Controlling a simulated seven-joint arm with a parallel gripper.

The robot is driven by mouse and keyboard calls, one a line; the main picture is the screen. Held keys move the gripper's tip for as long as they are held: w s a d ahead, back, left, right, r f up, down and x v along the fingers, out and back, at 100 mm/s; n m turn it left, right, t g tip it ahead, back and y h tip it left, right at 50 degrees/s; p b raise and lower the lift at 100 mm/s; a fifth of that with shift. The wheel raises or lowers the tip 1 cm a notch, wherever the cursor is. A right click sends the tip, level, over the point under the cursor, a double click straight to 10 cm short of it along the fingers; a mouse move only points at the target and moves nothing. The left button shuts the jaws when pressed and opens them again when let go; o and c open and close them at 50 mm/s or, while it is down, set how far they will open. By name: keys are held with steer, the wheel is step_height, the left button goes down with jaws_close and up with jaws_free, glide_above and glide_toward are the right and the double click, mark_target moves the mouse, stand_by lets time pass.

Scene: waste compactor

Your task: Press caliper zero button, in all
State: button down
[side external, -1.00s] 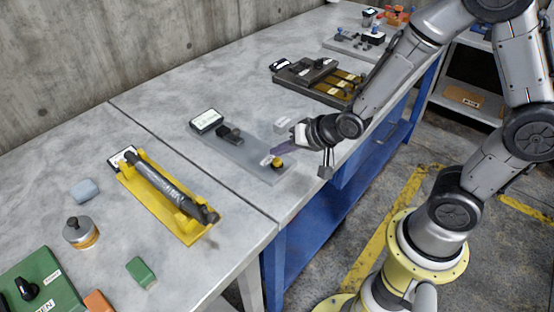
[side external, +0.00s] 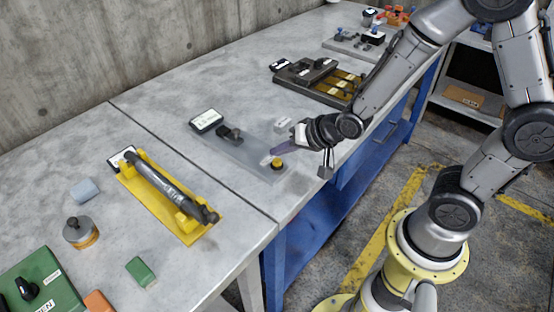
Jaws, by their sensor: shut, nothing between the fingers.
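A grey plate (side external: 238,157) lies flat on the bench near its front edge. It carries a dark block (side external: 229,133) and a round yellow button (side external: 277,163) near its front right end. A white-faced display (side external: 206,120) stands at the plate's back left.
A yellow cradle (side external: 170,207) with a dark cylindrical tool stands to the left. A dark fixture (side external: 320,80) stands farther back. Bare bench lies between the plate and this fixture.

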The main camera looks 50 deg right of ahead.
steer(key=shift+f, duration=0.15)
steer(key=shift+f, duration=0.25)
steer(key=shift+f, duration=0.5)
stand_by(0.8)
steer(key=shift+r, duration=0.9)
steer(key=shift+r, duration=0.1)
steer(key=shift+r, duration=2.4)
